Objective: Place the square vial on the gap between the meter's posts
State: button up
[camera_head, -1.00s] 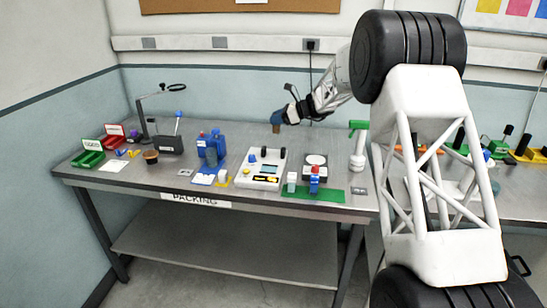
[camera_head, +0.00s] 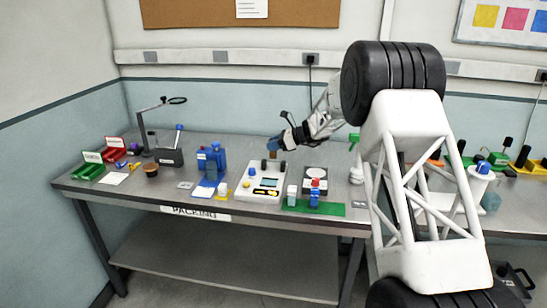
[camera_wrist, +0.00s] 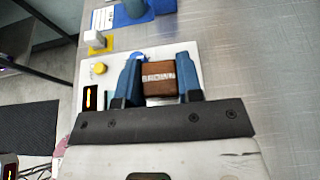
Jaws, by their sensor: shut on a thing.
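My gripper (camera_wrist: 160,82) has blue fingers and is shut on a brown square vial (camera_wrist: 158,75) with a pale label, seen from above in the wrist view. In the head view my gripper (camera_head: 275,146) holds the vial (camera_head: 273,154) just above the back of the meter. The white meter (camera_head: 259,192) has dark posts, a small screen and a yellow button. It also lies under my gripper in the wrist view (camera_wrist: 92,77). The gap between the posts is hidden in the wrist view, and I cannot tell whether the vial is lined up with it.
A round-topped scale (camera_head: 316,183) and a green mat (camera_head: 330,209) with small vials stand right of the meter. A blue rack (camera_head: 211,158) and a yellow piece (camera_head: 222,194) stand left. Red and green bins (camera_head: 88,172) sit at the far left. Bare metal table lies behind the meter.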

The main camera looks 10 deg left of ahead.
aim_at(274, 154)
jog(key=shift+f, duration=0.7)
jog(key=shift+f, duration=1.85)
jog(key=shift+f, duration=0.2)
jog(key=o, duration=1)
jog(key=shift+r, duration=0.1)
jog(key=shift+r, duration=0.15)
jog(key=shift+v, duration=3.75)
